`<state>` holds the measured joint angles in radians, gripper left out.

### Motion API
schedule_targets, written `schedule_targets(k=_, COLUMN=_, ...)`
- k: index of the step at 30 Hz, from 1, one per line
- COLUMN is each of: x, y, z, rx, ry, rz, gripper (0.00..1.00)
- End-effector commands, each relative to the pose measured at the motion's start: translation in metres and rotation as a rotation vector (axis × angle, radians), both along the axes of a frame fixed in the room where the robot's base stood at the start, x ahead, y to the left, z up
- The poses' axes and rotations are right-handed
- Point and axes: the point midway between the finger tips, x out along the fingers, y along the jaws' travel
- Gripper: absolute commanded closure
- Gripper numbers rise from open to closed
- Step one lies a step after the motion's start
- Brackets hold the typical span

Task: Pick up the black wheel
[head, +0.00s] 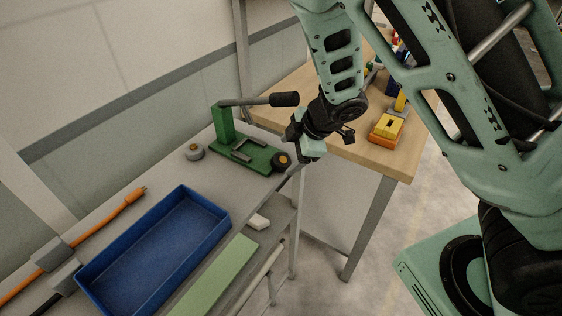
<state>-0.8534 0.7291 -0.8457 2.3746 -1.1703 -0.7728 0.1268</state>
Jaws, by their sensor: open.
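The black wheel (282,161) is a small dark disc with a brownish centre. It is at the right end of the green fixture (232,140) on the grey bench, near the bench's far right corner. My gripper (308,154) is just right of the wheel in the picture, above the corner of the bench. It is open, and nothing shows between its fingers. Its fingertips are small and hard to make out, so I cannot tell its exact height over the wheel.
A black-handled lever (284,99) reaches over the fixture towards my wrist. A grey wheel (194,152) sits left of the fixture. An empty blue tray (160,250) and a green mat (213,277) are nearer. A wooden table (362,150) holding a yellow-orange block (387,130) stands behind my gripper.

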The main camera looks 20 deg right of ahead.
Motion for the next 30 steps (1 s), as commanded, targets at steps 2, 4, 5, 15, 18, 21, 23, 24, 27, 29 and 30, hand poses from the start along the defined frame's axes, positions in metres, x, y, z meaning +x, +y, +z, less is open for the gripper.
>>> schedule_targets(k=2, x=0.004, y=0.002, z=-0.008, rx=-0.005, ry=0.002, rz=0.003, gripper=0.28)
schedule_targets(k=4, x=0.008, y=0.003, z=-0.015, rx=-0.005, ry=0.003, rz=0.002, gripper=0.28)
schedule_targets(k=5, x=0.009, y=0.003, z=-0.018, rx=-0.005, ry=0.004, rz=0.003, gripper=0.28)
schedule_targets(k=15, x=0.018, y=0.010, z=-0.036, rx=-0.001, ry=0.002, rz=0.001, gripper=0.28)
schedule_targets(k=18, x=0.018, y=0.010, z=-0.036, rx=-0.001, ry=0.002, rz=0.001, gripper=0.28)
schedule_targets(k=21, x=0.018, y=0.010, z=-0.036, rx=0.000, ry=0.002, rz=0.002, gripper=0.33)
schedule_targets(k=23, x=0.018, y=0.010, z=-0.036, rx=-0.001, ry=0.002, rz=0.001, gripper=0.50)
schedule_targets(k=24, x=0.018, y=0.010, z=-0.036, rx=-0.001, ry=0.002, rz=0.001, gripper=0.61)
schedule_targets(k=27, x=0.018, y=0.010, z=-0.036, rx=-0.001, ry=0.002, rz=0.001, gripper=0.78)
schedule_targets(k=29, x=0.018, y=0.010, z=-0.036, rx=0.000, ry=0.001, rz=0.001, gripper=0.78)
schedule_targets(k=30, x=0.018, y=0.010, z=-0.036, rx=0.000, ry=0.001, rz=0.000, gripper=0.78)
